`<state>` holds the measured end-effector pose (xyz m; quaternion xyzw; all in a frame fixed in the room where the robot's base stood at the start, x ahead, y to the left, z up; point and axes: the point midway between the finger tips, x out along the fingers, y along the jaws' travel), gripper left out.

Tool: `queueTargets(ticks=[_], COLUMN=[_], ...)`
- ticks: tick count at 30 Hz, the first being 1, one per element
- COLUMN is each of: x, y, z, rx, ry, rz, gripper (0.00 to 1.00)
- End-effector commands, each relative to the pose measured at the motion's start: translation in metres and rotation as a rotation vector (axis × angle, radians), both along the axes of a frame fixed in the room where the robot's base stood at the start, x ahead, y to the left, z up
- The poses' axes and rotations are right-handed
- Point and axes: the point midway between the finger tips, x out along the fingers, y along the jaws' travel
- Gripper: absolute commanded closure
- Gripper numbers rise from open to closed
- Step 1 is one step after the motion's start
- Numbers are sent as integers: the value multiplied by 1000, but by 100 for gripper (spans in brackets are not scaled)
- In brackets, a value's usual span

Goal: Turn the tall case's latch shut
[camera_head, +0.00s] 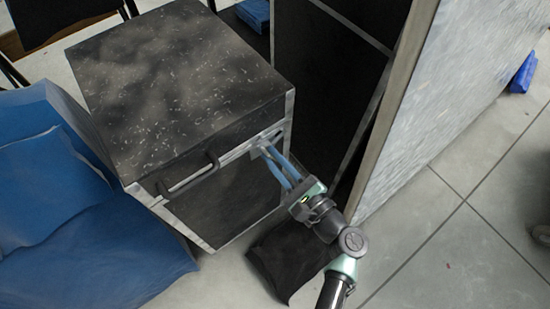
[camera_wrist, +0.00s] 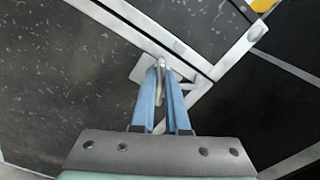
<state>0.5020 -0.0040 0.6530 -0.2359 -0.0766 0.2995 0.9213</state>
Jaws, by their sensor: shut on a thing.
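The black speckled case (camera_head: 175,75) with silver edge trim stands upright at the left centre of the head view, its lid down. Its front has a dark handle (camera_head: 190,176) and a small silver latch (camera_head: 256,152) near the right corner, on the seam under the lid. My gripper (camera_head: 267,152) reaches the latch from the lower right. In the wrist view its blue fingers (camera_wrist: 162,78) are closed on the upright metal tab of the latch (camera_wrist: 160,62), in front of its pale plate. The fingertips partly hide the tab, so its exact turn is hard to tell.
A tall dark open-fronted unit (camera_head: 325,70) with a light grey side panel (camera_head: 470,80) stands close on the right. A black bag-like thing (camera_head: 290,258) lies on the floor below my gripper. Blue covers (camera_head: 80,220) fill the left. Tiled floor at lower right is clear.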

Motion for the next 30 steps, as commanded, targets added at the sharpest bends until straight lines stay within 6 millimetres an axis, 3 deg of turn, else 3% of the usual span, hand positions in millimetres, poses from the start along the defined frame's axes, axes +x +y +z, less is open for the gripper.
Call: queueTargets(ticks=[30], x=[-3], y=[2], z=[-9], rx=[-740], ry=[-535], rz=[-1], gripper=[100])
